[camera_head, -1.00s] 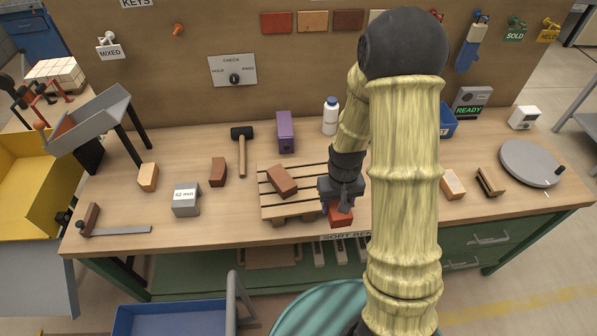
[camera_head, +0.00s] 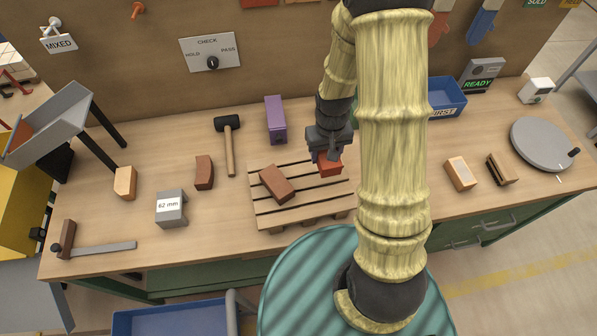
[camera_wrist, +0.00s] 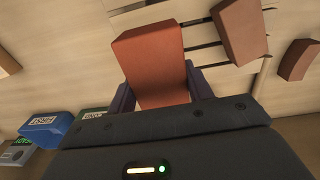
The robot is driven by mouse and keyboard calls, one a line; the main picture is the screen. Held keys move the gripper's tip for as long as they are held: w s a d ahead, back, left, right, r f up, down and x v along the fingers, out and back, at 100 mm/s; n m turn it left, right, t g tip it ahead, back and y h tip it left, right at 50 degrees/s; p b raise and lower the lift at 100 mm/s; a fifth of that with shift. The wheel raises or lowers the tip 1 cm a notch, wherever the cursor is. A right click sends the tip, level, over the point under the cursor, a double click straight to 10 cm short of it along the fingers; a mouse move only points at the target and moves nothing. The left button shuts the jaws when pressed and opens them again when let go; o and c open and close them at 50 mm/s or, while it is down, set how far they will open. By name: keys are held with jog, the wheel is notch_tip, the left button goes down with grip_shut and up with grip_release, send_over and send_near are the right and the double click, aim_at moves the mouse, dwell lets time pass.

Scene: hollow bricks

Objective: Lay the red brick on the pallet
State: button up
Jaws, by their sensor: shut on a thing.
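The red brick (camera_head: 329,164) is held in my gripper (camera_head: 327,153), which is shut on it. It hangs over the right back part of the wooden pallet (camera_head: 305,194); I cannot tell whether it touches the slats. In the wrist view the red brick (camera_wrist: 154,62) fills the space between the two fingers, with slats of the pallet (camera_wrist: 203,60) beyond it. A brown brick (camera_head: 277,184) lies tilted on the left part of the pallet and also shows in the wrist view (camera_wrist: 240,30).
A dark brown brick (camera_head: 204,172), a grey 62 mm gauge (camera_head: 171,208) and an orange brick (camera_head: 125,183) are to the left. A blue bin (camera_head: 446,97) and a grey turntable (camera_head: 542,144) are to the right.

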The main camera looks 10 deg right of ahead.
dwell(0.3)
jog(key=shift+a+f, duration=0.1)
jog(key=shift+f, duration=0.3)
jog(key=shift+f+p, duration=0.7)
jog(key=shift+f, duration=1.75)
jog(key=shift+f+p, duration=0.65)
jog(key=shift+f, duration=1.45)
jog(key=shift+f, duration=0.15)
jog(key=o, duration=1.3)
jog(key=shift+o, duration=0.2)
